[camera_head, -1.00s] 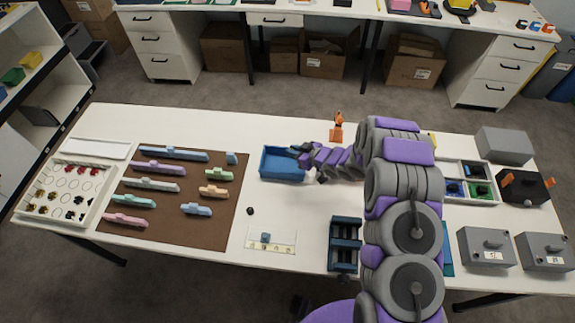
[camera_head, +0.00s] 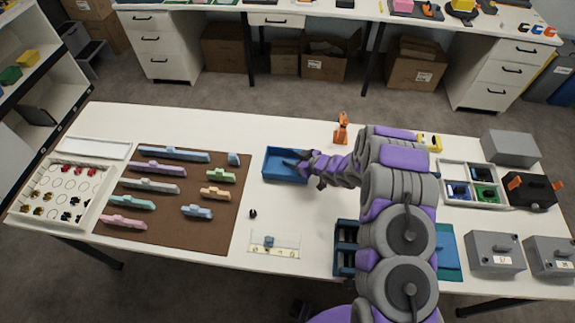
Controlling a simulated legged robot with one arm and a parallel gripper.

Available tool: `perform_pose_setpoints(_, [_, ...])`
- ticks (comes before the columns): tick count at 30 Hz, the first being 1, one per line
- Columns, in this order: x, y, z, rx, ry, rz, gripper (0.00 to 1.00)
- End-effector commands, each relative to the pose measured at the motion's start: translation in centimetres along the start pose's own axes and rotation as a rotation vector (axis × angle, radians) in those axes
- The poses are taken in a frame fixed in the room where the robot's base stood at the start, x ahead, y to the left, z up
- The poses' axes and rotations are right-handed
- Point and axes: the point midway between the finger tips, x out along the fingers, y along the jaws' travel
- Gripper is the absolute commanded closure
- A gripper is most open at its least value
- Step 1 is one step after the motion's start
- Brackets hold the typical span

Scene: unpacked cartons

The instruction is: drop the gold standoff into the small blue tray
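The small blue tray (camera_head: 282,180) lies on the white table, near the middle and toward the far side. My gripper (camera_head: 291,163) reaches in from the right and is over the tray's interior, low and close to it. Its fingers are small and dark, and I cannot tell whether they are open or shut. I cannot make out a gold standoff in the gripper or in the tray. The arm covers the tray's right part. Several small gold-brown pieces (camera_head: 43,205) sit in the white sorting tray (camera_head: 84,224) at the far left.
A brown mat (camera_head: 215,235) with several pastel parts lies left of the blue tray. An orange clamp-like object (camera_head: 342,128) stands behind my arm. A small black piece (camera_head: 253,214) and a clear plate (camera_head: 286,240) lie in front. Grey boxes (camera_head: 494,252) stand at right.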

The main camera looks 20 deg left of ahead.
Motion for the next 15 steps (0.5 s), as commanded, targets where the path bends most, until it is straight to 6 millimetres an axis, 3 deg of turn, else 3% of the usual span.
perform_pose_setpoints(8, [-0.7,0.3,0.0,0.003,0.006,0.001,0.53])
perform_pose_setpoints(15, [-3.6,0.2,0.0,0.007,0.003,0.002,0.53])
